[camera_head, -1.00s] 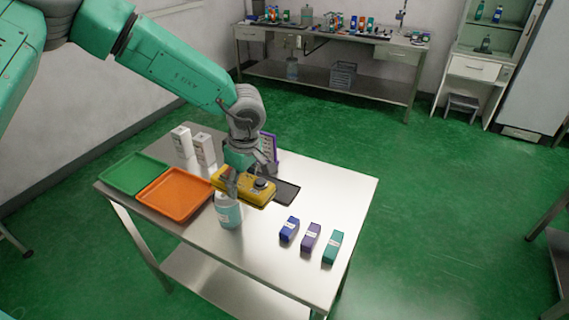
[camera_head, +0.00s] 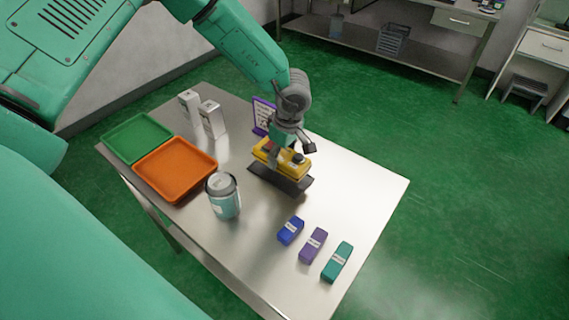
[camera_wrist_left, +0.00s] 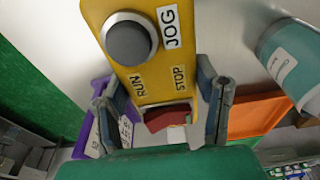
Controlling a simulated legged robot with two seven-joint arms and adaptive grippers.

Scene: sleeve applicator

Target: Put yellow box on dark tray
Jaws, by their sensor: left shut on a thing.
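The yellow box (camera_head: 295,168) is in the jaws of my left gripper (camera_head: 290,153), above the dark tray (camera_head: 292,184). Part of the tray shows below the box; I cannot tell whether they touch. In the left wrist view, the yellow box (camera_wrist_left: 151,72) has a dark round knob, JOG, RUN and STOP labels and a red part between the two fingers of the left gripper (camera_wrist_left: 162,112). The dark tray does not show clearly there. My right gripper is not in view.
An orange tray (camera_head: 176,170), a green tray (camera_head: 138,138) and a teal jar (camera_head: 223,197) stand left of the dark tray. White boxes (camera_head: 212,118) and a purple-framed sign (camera_head: 263,115) stand behind. Small blue (camera_head: 291,230), purple (camera_head: 313,244) and teal (camera_head: 337,261) boxes are in front.

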